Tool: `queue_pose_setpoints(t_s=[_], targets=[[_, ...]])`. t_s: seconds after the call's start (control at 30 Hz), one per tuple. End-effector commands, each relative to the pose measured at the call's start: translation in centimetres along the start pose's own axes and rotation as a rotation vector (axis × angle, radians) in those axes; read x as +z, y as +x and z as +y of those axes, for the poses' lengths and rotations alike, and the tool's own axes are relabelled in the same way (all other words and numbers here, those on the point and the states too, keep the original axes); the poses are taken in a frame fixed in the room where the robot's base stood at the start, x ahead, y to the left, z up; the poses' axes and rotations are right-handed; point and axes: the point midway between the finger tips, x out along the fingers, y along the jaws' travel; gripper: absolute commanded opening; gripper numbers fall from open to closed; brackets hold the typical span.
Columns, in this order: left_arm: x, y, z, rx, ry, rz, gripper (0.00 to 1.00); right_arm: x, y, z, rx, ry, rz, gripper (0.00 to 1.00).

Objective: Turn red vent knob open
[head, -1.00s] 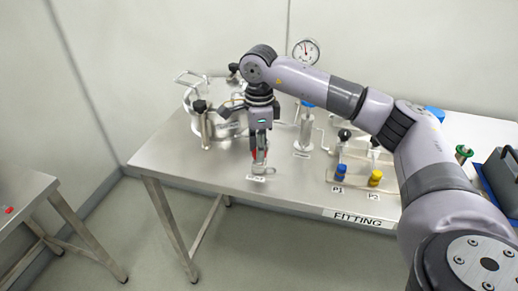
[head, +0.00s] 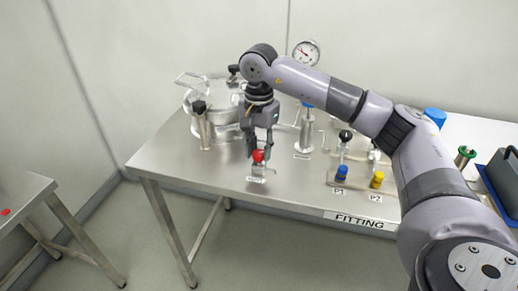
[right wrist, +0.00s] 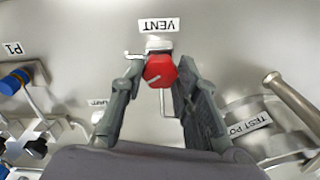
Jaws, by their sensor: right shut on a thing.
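The red vent knob (head: 258,156) stands near the front edge of the steel table, with a small label in front of it. In the right wrist view the knob (right wrist: 160,71) sits beside the VENT label (right wrist: 159,25) and has a light mark on its face. My right gripper (head: 260,153) points down over it. In the right wrist view its fingertips (right wrist: 160,66) are on both sides of the knob, shut on it. My left gripper is not in view.
A steel vessel with black knobs (head: 213,100) stands behind on the left. A pressure gauge (head: 306,53) rises at the back. Blue P1 (head: 341,173) and yellow P2 (head: 377,180) fittings stand right of the knob. The table front between is clear.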

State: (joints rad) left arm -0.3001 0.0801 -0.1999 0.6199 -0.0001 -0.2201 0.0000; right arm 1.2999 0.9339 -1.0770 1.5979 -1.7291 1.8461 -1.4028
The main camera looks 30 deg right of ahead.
Motion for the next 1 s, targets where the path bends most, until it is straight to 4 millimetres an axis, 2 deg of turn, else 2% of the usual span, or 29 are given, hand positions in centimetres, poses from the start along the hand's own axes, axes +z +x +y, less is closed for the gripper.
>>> queue_pose_setpoints(t_s=[0.3, 0.87, 0.9, 1.0], targets=[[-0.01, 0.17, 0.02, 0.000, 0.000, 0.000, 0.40, -0.04, -0.17, -0.09, -0.005, -0.128, 0.001, 0.01], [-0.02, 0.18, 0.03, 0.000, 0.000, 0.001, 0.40, -0.05, -0.20, -0.08, -0.005, -0.156, 0.001, 0.01], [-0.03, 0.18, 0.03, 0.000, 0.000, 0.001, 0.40, -0.05, -0.20, -0.08, -0.005, -0.156, 0.001, 0.31], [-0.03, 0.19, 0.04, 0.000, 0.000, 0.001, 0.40, -0.04, -0.16, -0.07, -0.004, -0.156, 0.001, 0.38]])
